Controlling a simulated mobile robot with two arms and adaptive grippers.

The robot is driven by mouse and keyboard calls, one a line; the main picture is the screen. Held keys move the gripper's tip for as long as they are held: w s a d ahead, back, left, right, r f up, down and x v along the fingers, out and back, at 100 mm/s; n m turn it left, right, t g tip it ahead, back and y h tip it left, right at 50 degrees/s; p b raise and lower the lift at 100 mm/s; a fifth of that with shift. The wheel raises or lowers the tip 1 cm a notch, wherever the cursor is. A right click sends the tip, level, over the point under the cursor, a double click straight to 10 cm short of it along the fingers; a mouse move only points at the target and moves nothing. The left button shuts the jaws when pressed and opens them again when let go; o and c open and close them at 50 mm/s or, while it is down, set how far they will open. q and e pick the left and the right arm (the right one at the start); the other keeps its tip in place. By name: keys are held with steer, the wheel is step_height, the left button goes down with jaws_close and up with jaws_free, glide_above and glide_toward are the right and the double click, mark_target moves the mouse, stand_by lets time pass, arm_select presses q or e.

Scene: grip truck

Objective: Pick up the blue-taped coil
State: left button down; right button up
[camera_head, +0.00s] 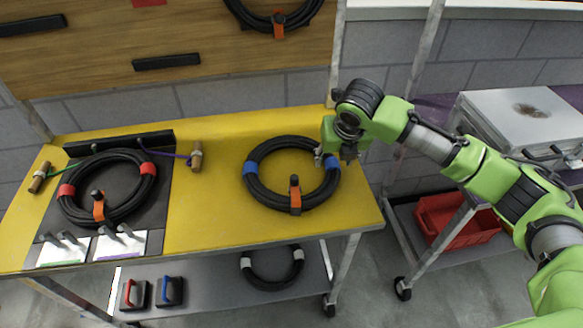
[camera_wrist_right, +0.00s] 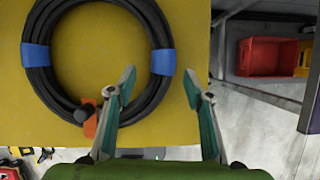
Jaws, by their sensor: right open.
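The blue-taped coil (camera_head: 248,186) is a black ring of cable with two blue tape bands and an orange strap. It lies flat on the yellow table at the right. In the right wrist view the coil (camera_wrist_right: 85,8) fills the upper left. My right gripper (camera_head: 333,160) is above the coil's right side, by the right blue band. In the wrist view my right gripper (camera_wrist_right: 160,88) is open, its left finger over the coil's inner edge near the right blue band (camera_wrist_right: 163,62) and its right finger outside the coil. Nothing is between the fingers except part of the ring's edge. My left gripper is not in view.
A red-taped coil (camera_head: 66,205) lies on a dark mat at the table's left. A white-taped coil (camera_head: 272,284) is on the lower shelf. A red bin (camera_head: 462,222) and a metal case (camera_head: 520,115) stand at the right. Bare yellow table (camera_head: 205,205) lies between the upper coils.

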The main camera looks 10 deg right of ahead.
mark_target(331, 163)
steer(key=shift+w+f, duration=0.15)
steer(key=shift+f, duration=0.35)
steer(key=p+x, duration=0.1)
steer(key=x, duration=0.2)
steer(key=shift+w+f, duration=0.25)
steer(key=shift+f, duration=0.05)
steer(key=shift+w+d+f, duration=0.1)
steer(key=shift+w+f, duration=0.05)
steer(key=shift+f, duration=0.1)
jaws_close()
steer(key=shift+w+r, duration=0.15)
steer(key=shift+r, duration=0.05)
arm_select(q)
steer(key=w, duration=0.1)
steer(key=w+r, duration=0.1)
steer(key=shift+w+d+r, duration=0.1)
steer(key=shift+w, duration=0.2)
